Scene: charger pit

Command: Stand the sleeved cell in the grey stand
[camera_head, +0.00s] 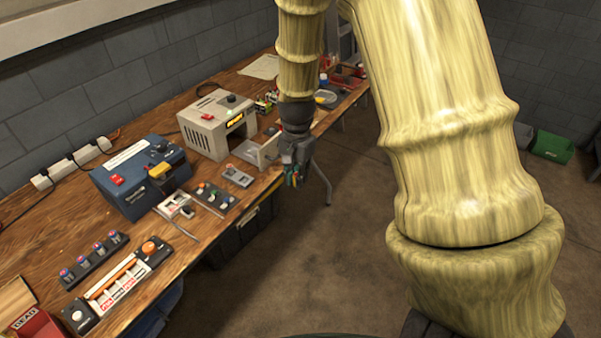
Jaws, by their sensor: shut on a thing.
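My gripper (293,177) points down at the front edge of the bench, right of the grey box. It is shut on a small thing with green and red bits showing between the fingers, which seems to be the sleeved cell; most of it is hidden. A small light grey block (238,176), which looks like the grey stand, lies on the bench left of my gripper, with a small pinkish piece on its left part. My gripper is apart from it.
A green bin (552,147) stands far right. The floor (330,240) in front is clear.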

